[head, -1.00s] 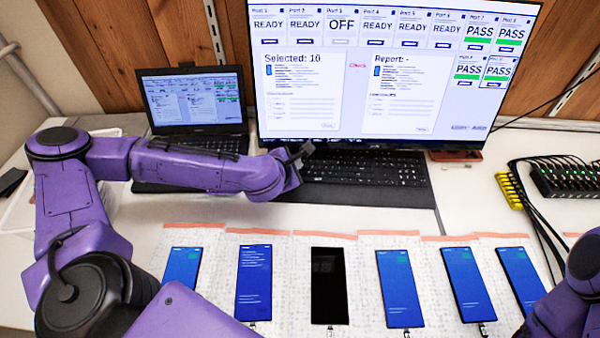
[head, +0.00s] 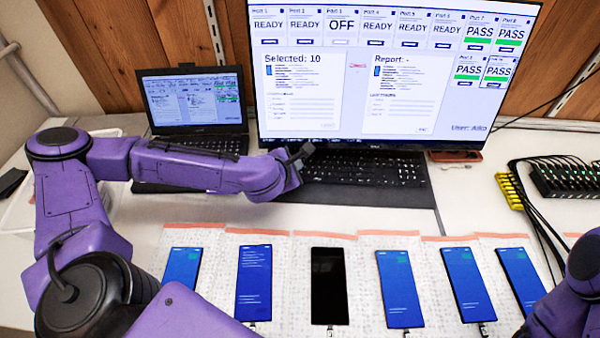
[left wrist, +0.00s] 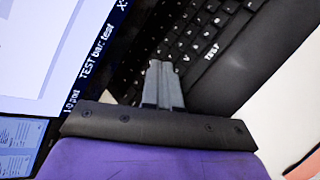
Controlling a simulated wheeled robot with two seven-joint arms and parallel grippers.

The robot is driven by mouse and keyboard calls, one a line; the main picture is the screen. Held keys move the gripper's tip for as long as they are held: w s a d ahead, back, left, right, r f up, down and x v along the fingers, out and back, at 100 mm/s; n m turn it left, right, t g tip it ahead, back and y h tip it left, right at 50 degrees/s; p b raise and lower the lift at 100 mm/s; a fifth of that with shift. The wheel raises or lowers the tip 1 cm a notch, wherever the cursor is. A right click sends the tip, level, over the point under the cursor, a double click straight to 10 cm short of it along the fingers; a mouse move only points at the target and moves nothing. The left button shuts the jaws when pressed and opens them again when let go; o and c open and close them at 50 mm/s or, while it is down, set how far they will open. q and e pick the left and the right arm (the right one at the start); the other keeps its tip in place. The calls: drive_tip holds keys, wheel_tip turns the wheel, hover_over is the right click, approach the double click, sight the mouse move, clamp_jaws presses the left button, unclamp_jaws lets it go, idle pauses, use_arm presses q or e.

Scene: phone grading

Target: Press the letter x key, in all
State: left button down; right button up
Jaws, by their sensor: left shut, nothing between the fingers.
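The black keyboard (head: 365,168) lies on the desk in front of the big monitor. It also fills the middle of the left wrist view (left wrist: 195,45), at a slant, with white key letters too blurred to name the x key for sure. My left gripper (head: 304,151) is over the keyboard's left end. In the left wrist view its two fingers (left wrist: 161,66) are together, empty, with the tips over the keys. I cannot tell whether they touch a key; the keys under the tips are hidden. My right arm shows at the lower right, its gripper out of view.
The big monitor (head: 352,95) stands close behind the keyboard, and a laptop (head: 195,105) is at its left. Several phones, such as the black-screened one (head: 329,285), lie on pale mats in front. A cabled hub (head: 570,178) is at the right.

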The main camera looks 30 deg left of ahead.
idle(0.4)
use_arm(q)
drive_tip(key=shift+f, duration=0.45)
drive_tip(key=shift+f+b, duration=0.35)
drive_tip(key=shift+b, duration=0.15)
drive_tip(key=shift+r, duration=0.1)
idle(0.5)
drive_tip(key=shift+s+r+p, duration=0.15)
drive_tip(key=shift+r+p, duration=0.55)
drive_tip(key=shift+p, duration=0.1)
drive_tip(key=r+p, duration=0.5)
drive_tip(key=shift+s+d+r, duration=0.1)
drive_tip(key=shift+s, duration=0.1)
